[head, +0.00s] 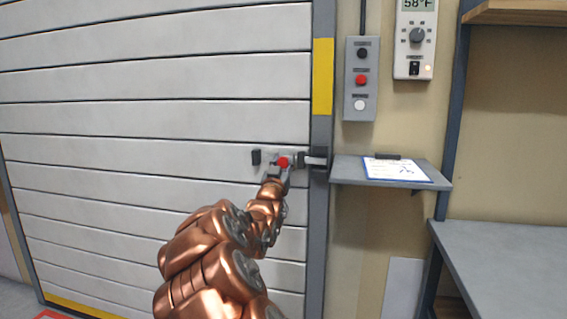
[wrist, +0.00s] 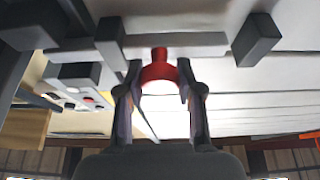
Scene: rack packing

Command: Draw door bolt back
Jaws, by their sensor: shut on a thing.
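The door bolt (head: 315,161) is a light bar lying level at the right edge of the white slatted door (head: 150,100). It reaches across to a dark keeper (head: 320,170) on the grey door frame. Its red knob (head: 283,162) sits between my fingertips. My gripper (head: 280,169) is shut on this knob, with a finger on each side. In the wrist view the red knob (wrist: 158,73) hangs under the bolt bar (wrist: 185,41), between two dark guide blocks. The far guide block (head: 256,157) stands left of the knob. My fingers partly hide the bar in the head view.
Right of the door frame a small grey shelf (head: 345,172) juts out, with a clipboard (head: 397,169) on it. A button box (head: 361,80) and a thermostat (head: 414,40) hang above. A grey bench (head: 505,255) stands at the lower right. The door face left of the bolt is clear.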

